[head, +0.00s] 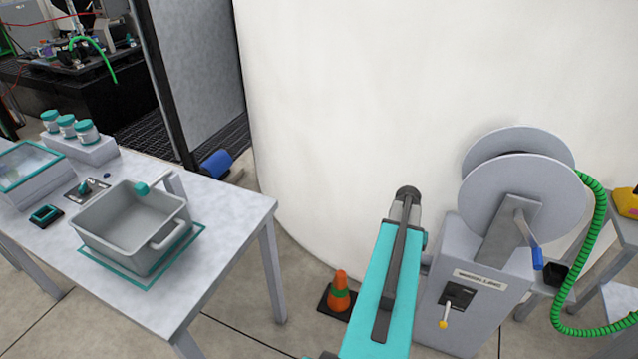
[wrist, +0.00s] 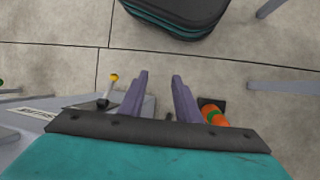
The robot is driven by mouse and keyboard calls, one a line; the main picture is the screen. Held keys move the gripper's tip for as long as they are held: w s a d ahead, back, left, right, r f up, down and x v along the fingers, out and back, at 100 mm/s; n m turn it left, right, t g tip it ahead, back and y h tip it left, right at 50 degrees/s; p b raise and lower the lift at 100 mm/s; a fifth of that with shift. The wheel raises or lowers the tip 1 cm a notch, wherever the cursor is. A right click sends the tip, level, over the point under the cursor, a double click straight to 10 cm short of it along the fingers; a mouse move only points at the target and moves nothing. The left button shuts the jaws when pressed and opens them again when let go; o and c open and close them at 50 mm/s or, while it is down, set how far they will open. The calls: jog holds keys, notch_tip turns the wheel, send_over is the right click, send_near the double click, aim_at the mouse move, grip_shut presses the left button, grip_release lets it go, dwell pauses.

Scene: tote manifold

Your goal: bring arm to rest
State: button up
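My gripper (wrist: 160,76) shows in the wrist view with its two purple-grey fingers apart and nothing between them. Bare concrete floor shows beyond the fingertips. In the head view the gripper cannot be made out; my teal arm link rises from the bottom edge, right of centre, in front of the wall and beside the reel stand. The fingers look clear of the things around them.
A reel stand (head: 470,300) with a yellow-tipped lever and green hose (head: 597,240) is close right of my arm. An orange cone (head: 340,290) stands on the floor left of it. A table (head: 235,225) holding a grey tote (head: 105,248) is at left.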

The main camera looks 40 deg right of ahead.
jog(key=shift+w, duration=0.1)
jog(key=w+a+f+n+g, duration=0.1)
jog(key=w+a+f+n, duration=0.15)
jog(key=w+a, duration=0.35)
jog(key=w+a+f+n+g+h, duration=0.1)
jog(key=w+a+f+n, duration=0.15)
jog(key=a, duration=0.55)
jog(key=w+a+f+n+g, duration=0.1)
jog(key=w+a+f, duration=0.35)
jog(key=a, duration=0.35)
jog(key=s+a+f+n+h, duration=0.1)
jog(key=a+f, duration=0.3)
jog(key=a, duration=0.4)
jog(key=s+a+f+n, duration=0.2)
jog(key=a+f+n, duration=0.2)
jog(key=a, duration=0.5)
jog(key=s+a+f+n+t+h, duration=0.1)
jog(key=s+a+f+n, duration=0.1)
jog(key=a, duration=0.6)
jog(key=shift+s+a+f+n+h, duration=0.25)
jog(key=shift+f+n, duration=0.45)
jog(key=shift+f, duration=0.4)
